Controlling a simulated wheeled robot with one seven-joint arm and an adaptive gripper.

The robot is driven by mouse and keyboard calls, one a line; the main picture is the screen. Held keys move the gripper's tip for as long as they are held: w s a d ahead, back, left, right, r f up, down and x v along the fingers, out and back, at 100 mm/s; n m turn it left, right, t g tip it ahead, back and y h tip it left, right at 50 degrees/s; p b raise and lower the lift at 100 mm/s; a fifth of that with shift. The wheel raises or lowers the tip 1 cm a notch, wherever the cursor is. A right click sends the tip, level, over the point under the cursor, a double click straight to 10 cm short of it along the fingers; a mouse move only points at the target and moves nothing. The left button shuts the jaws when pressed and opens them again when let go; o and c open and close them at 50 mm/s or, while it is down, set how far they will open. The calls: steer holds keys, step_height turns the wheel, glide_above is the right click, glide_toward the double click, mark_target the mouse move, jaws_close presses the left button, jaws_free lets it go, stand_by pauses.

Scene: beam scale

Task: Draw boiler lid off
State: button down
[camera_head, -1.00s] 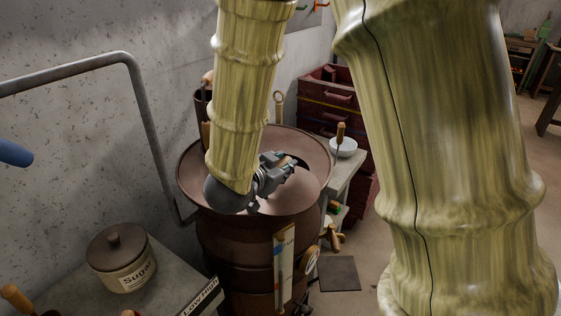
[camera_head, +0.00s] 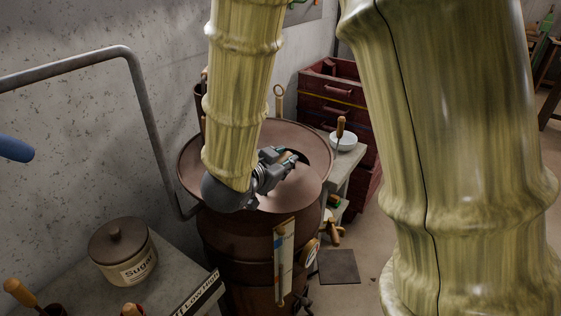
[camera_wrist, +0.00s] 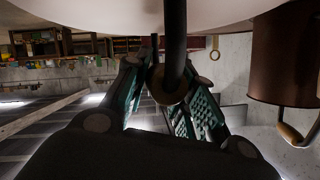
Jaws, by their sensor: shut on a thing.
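The boiler (camera_head: 240,245) is a large brown drum standing against the wall. Its wide, round brown lid (camera_head: 300,188) is at the top, partly hidden by my arm. A dark crescent shows along the right of the top, inside the rim; I cannot tell whether it is a gap or shadow. My gripper (camera_head: 284,163) is over the middle of the top. In the wrist view my gripper (camera_wrist: 170,88) is shut on the dark lid handle (camera_wrist: 176,40), which runs between its teal-padded fingers. The pale curved surface at the top of that view is close to the fingers.
A sugar jar (camera_head: 123,251) stands on the bench at lower left. A metal pipe (camera_head: 142,110) bends down left of the boiler. A white bowl (camera_head: 344,143) and dark red drawers (camera_head: 335,97) are close at right. Floor shows at right.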

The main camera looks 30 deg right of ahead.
steer(key=shift+r+p, duration=1)
steer(key=shift+r, duration=0.2)
